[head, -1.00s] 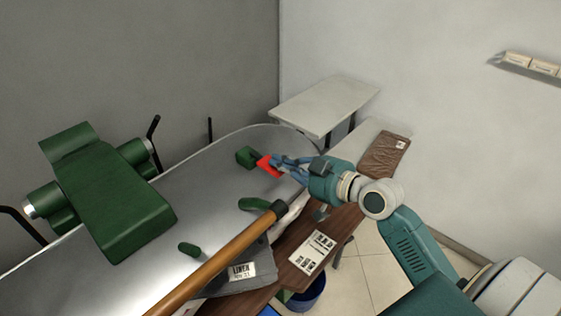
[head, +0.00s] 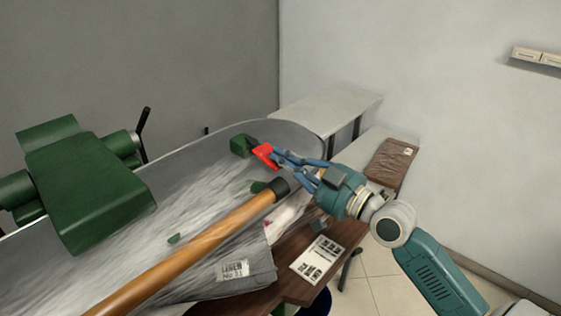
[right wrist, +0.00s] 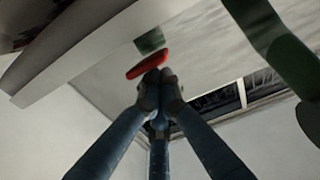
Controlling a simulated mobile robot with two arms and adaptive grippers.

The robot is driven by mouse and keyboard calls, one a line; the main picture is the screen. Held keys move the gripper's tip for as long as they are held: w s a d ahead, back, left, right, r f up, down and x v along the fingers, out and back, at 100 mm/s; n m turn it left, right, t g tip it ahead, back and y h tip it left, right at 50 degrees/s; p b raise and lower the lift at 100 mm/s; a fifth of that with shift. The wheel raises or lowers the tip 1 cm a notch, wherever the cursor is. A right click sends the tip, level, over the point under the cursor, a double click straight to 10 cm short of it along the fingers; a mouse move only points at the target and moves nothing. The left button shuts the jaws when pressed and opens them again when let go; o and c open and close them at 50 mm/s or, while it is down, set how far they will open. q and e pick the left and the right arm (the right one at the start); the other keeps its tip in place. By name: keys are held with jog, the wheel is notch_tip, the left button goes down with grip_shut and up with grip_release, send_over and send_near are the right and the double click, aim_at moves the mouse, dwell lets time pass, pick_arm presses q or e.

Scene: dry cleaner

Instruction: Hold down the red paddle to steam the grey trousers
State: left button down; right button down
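The red paddle (head: 264,154) sticks out from a small green block (head: 241,146) at the far end of the pressing board. It also shows in the right wrist view (right wrist: 149,66). My right gripper (head: 276,158) is at the paddle, its blue fingertips drawn together and touching or nearly touching it. The grey trousers (head: 254,262), with a white label (head: 234,269), lie on the board and hang over its front edge. White streaks like steam spread over the board and hide much of the cloth. My left gripper is not in view.
A wooden bar (head: 200,245) with a dark end cap crosses the foreground. A green press unit (head: 85,190) stands at left. A pale side table (head: 325,108) stands behind.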

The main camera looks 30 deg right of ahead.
jog(key=shift+f, duration=0.6)
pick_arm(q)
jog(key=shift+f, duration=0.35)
pick_arm(e)
jog(key=shift+r, duration=0.25)
dwell(3.7)
